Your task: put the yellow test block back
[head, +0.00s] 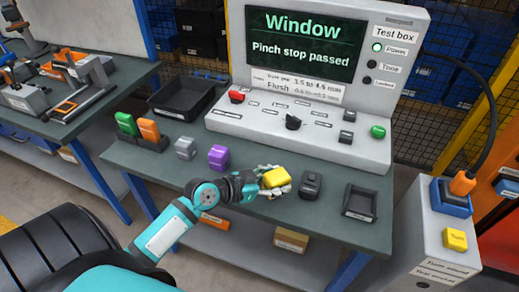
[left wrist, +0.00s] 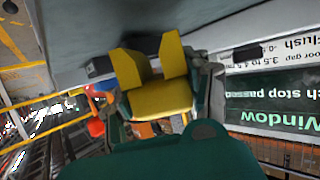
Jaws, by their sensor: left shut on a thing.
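The yellow test block (head: 276,177) is in my left gripper (head: 272,182), above the front middle of the grey-green bench. In the left wrist view the gripper (left wrist: 160,92) is shut around the yellow block (left wrist: 156,97), which shows two raised parts with a notch between them. A green block (head: 127,124) and an orange block (head: 149,131) stand in a dark holder (head: 152,143) at the left of the bench. A grey block (head: 185,148) and a purple block (head: 218,157) stand between that holder and my gripper. My right gripper is not in view.
A test box (head: 300,128) stands at the back, its screen (head: 305,45) reading "Window, Pinch stop passed". A dark device (head: 311,185) and small black tray (head: 360,202) are right of my gripper. A black bin (head: 182,98) is back left. A side stand (head: 435,225) is at right.

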